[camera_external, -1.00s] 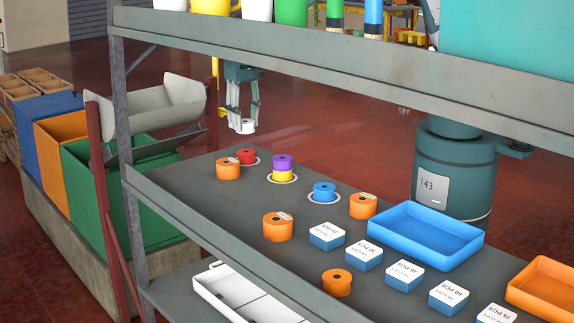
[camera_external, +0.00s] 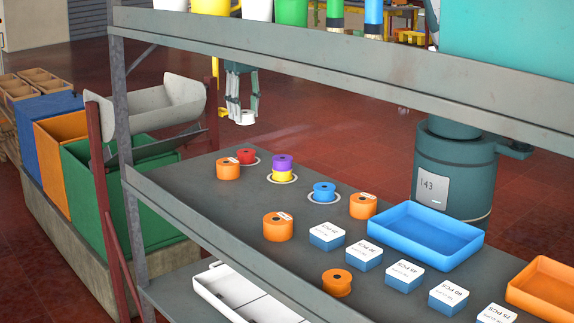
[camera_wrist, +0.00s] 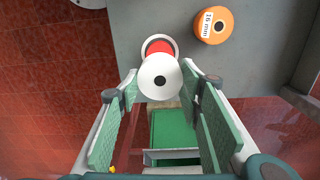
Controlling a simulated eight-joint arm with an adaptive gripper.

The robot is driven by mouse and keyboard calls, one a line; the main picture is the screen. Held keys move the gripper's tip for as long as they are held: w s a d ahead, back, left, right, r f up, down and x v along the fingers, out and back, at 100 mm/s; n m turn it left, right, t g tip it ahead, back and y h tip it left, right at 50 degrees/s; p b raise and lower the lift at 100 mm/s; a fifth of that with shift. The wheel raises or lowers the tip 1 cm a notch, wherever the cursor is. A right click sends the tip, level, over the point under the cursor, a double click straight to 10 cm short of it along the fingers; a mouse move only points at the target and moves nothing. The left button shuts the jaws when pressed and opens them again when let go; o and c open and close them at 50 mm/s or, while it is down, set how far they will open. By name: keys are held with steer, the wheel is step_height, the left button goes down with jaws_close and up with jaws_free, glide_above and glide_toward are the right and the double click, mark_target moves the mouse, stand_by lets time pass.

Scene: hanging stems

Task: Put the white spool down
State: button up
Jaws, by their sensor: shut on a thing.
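The white spool (camera_external: 246,117) hangs in the air between the fingertips of my gripper (camera_external: 243,112), beyond the far-left edge of the grey shelf (camera_external: 200,185). In the wrist view the white spool (camera_wrist: 160,80) shows its round end with a dark hole, at the tips of my gripper (camera_wrist: 160,84). My gripper is shut on it. Below and behind it in that view, a red spool (camera_wrist: 158,46) on a white disc is partly covered by the white spool.
The shelf holds a red spool (camera_external: 245,156), a purple spool (camera_external: 282,160) on a yellow one, a blue spool (camera_external: 323,189), several orange spools, labelled boxes and a blue tray (camera_external: 425,235). An upper shelf (camera_external: 330,52) hides part of my arm. Green bin (camera_external: 110,190) stands left.

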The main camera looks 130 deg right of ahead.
stand_by(0.4)
steer(key=s+d+r+b, duration=0.2)
steer(key=s+d+r, duration=0.1)
steer(key=s+d, duration=0.3)
steer(key=s+d+r+n+b, duration=0.1)
steer(key=s+d+r, duration=0.25)
steer(key=d, duration=0.45)
steer(key=s+d+r+b, duration=0.2)
steer(key=s+d+r, duration=0.15)
steer(key=d, duration=0.35)
steer(key=s+d+r+b, duration=0.1)
steer(key=s+d+r, duration=0.2)
steer(key=s, duration=0.4)
steer(key=s+d+r+n+b, duration=0.1)
steer(key=s+d+r, duration=0.3)
steer(key=s, duration=0.4)
steer(key=s+d+r+b, duration=0.2)
steer(key=s+d+r, duration=0.2)
steer(key=s, duration=0.4)
steer(key=shift+d+r+n, duration=0.15)
steer(key=shift+r+n, duration=0.25)
steer(key=shift+r, duration=0.2)
